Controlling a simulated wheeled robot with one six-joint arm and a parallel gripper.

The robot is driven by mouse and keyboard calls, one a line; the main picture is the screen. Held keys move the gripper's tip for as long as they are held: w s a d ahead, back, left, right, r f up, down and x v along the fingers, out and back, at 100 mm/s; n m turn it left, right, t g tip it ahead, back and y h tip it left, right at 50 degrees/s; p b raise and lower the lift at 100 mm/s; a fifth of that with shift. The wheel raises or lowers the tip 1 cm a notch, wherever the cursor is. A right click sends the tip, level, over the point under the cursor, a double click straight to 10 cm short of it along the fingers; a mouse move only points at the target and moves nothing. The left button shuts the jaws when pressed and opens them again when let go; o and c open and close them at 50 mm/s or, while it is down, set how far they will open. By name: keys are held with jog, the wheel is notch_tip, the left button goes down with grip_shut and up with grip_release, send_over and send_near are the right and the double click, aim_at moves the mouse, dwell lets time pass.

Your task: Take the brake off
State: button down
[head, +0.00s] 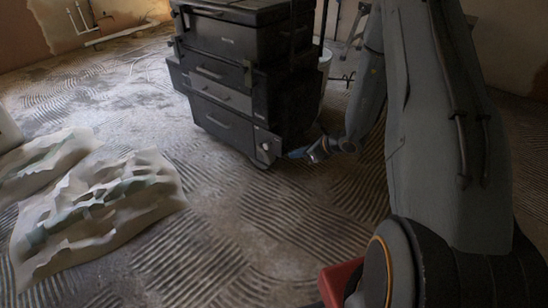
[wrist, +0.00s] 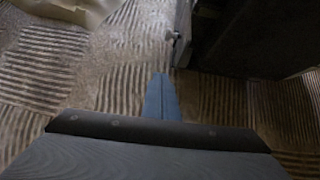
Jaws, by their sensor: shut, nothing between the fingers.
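A dark rolling tool cart (head: 215,122) of stacked drawers stands on the floor, upper middle of the head view. A small light grey knob-like part (head: 266,146) shows at its lower front corner, just above a wheel; it may be the brake. In the wrist view a similar small grey part (wrist: 174,36) sticks out from the cart's edge (wrist: 183,18). My gripper (head: 287,155) is shut and empty, low beside that corner. Its blue fingertips (wrist: 159,76) are together, below and slightly left of the grey part, apparently apart from it. The brake's position cannot be told.
A crumpled pale sheet (head: 100,205) lies on the ridged floor at the left. A whitish bucket (head: 325,62) stands behind the cart. Pipes (head: 85,22) run along the far wall. The floor in front of the cart is clear.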

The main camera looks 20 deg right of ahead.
aim_at(264, 146)
jog(key=shift+w+d+f, duration=0.1)
jog(key=shift+d+f, duration=0.1)
jog(key=shift+f, duration=0.05)
jog(key=w+a+f+b, duration=0.4)
jog(key=w+a+b, duration=0.2)
jog(key=w, duration=0.2)
jog(key=shift+w+a+f, duration=0.2)
jog(key=shift+w+f, duration=0.05)
jog(key=shift+w, duration=0.05)
dwell(0.6)
